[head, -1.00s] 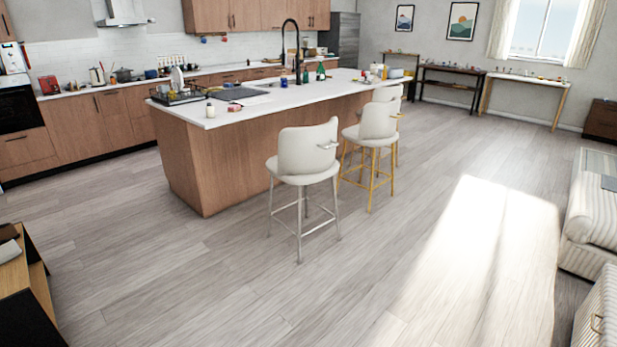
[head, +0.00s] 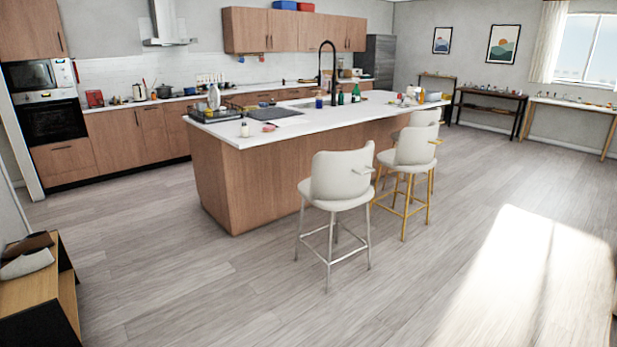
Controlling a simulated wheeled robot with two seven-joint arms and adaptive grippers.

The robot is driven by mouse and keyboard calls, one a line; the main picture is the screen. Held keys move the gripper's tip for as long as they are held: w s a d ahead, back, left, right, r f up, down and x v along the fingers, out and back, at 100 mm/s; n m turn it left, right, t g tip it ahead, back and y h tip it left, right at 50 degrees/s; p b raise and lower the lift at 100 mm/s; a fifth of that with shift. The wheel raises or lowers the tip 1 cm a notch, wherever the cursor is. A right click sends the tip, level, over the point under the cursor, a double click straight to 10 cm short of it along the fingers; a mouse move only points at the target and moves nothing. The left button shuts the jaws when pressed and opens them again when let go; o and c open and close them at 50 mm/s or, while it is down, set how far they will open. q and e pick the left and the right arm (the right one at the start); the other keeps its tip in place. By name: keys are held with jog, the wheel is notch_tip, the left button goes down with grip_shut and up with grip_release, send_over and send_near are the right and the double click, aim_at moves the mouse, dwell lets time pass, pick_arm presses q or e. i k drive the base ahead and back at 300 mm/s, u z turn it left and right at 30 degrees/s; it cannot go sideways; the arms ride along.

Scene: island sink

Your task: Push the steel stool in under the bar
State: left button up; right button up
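The steel stool (head: 337,188) has a cream seat and backrest on grey metal legs, with a small handle on the back. It stands upright on the floor at the near side of the island, nearest to me of the stools. Its seat is outside the edge of the white bar top (head: 300,127), with bare floor between its legs and the island's wooden base (head: 240,185). Neither of my grippers is in view.
Gold-legged stools (head: 413,150) stand just behind and right of the steel stool. A low wooden shelf (head: 40,300) is at the lower left. The floor (head: 210,290) in front is clear, with a sunlit patch at right.

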aim_at(338, 181)
jog(key=u, duration=0.55)
jog(key=i, duration=3.65)
jog(key=z, duration=1.15)
jog(key=i, duration=0.65)
jog(key=z, duration=0.35)
